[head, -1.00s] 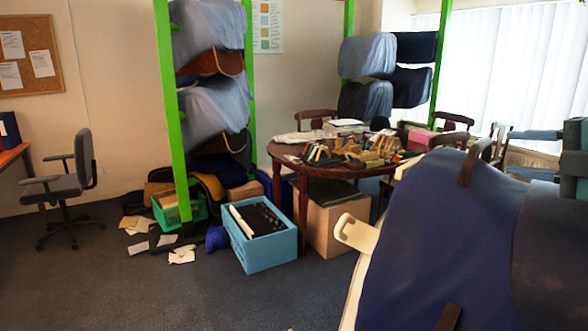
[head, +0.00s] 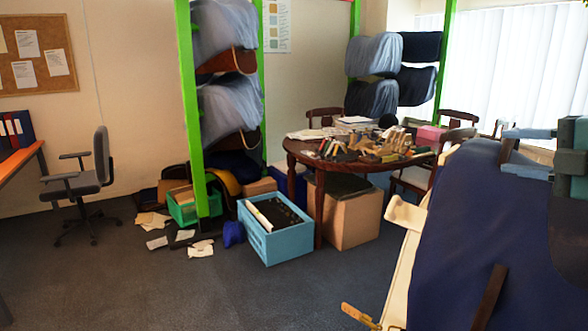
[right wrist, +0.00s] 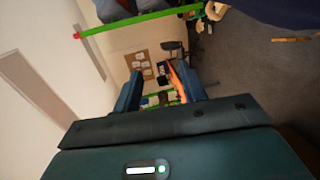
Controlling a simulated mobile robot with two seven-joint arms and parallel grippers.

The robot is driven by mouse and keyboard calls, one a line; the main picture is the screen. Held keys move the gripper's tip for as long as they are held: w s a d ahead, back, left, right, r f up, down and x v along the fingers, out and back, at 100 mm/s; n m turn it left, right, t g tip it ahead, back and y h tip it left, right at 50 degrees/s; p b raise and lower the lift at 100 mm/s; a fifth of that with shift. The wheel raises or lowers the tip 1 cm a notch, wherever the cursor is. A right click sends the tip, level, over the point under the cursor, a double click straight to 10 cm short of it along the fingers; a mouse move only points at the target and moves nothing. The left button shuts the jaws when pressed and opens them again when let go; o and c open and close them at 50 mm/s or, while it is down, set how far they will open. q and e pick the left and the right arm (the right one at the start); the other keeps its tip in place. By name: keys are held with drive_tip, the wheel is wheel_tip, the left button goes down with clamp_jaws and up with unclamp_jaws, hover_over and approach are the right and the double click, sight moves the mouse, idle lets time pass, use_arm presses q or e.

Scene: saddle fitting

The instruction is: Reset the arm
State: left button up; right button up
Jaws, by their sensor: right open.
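My right gripper (head: 508,152) is at the right edge of the head view, its two blue-grey fingers pointing left and apart with nothing between them. It appears over the upper part of a large navy blue covered form (head: 450,235) with a brown strap; I cannot tell whether it touches it. In the right wrist view the same gripper (right wrist: 157,75) shows two dark blue fingers spread apart, with the far room between them. My left gripper is not in view.
A cream edge and an orange strap (head: 358,316) stick out left of the navy form. A round wooden table (head: 300,148) holds many tools. A blue crate (head: 270,245), a cardboard box (head: 350,215) and an office chair (head: 85,185) stand on the floor. The front left floor is clear.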

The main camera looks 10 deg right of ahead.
drive_tip(key=a+f+m, duration=0.3)
drive_tip(key=a+f, duration=0.1)
drive_tip(key=f, duration=0.6)
drive_tip(key=s+a+f+m+g+y+p, duration=0.15)
drive_tip(key=a+f, duration=0.25)
drive_tip(key=f, duration=0.7)
drive_tip(key=a+f+m+h+b, duration=0.1)
drive_tip(key=a+f+m, duration=0.35)
drive_tip(key=f, duration=0.55)
drive_tip(key=s+a+f+m+g+h+p, duration=0.1)
drive_tip(key=s+a+f+m+g+h, duration=0.1)
drive_tip(key=s+a+f+m, duration=0.9)
drive_tip(key=s+a+f+h, duration=0.1)
drive_tip(key=s+a+f, duration=0.3)
drive_tip(key=s+f, duration=0.2)
drive_tip(key=shift+a+f, duration=0.25)
drive_tip(key=shift+f, duration=0.2)
drive_tip(key=shift+g, duration=0.25)
drive_tip(key=shift+c, duration=0.2)
drive_tip(key=shift+d+h, duration=0.1)
drive_tip(key=shift+h, duration=0.15)
drive_tip(key=shift+c, duration=0.3)
